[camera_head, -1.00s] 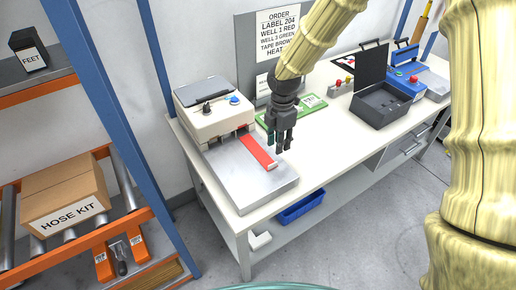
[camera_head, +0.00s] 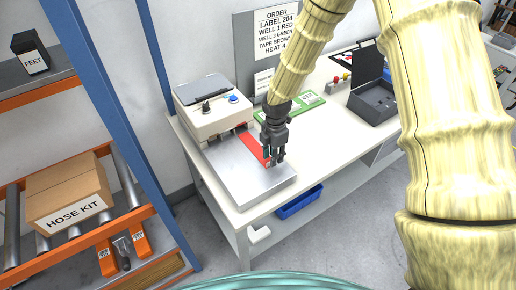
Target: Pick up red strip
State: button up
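The red strip (camera_head: 251,145) lies on the grey metal plate (camera_head: 233,179) in front of the white machine (camera_head: 213,107). My gripper (camera_head: 273,160) points down over the strip's front right end and hides part of it. Its fingers are at or just above the strip; I cannot tell whether they touch it. The fingers look close together, but their exact opening is too small to make out.
A green board (camera_head: 303,104) lies behind my gripper. A dark open case (camera_head: 374,100) stands farther right on the white table (camera_head: 323,147). A sign (camera_head: 276,35) stands at the back. A blue post (camera_head: 121,130) and a shelf with a cardboard box (camera_head: 67,196) are at left.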

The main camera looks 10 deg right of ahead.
jog(key=shift+f, duration=1.05)
grip_shut()
jog(key=shift+r, duration=0.1)
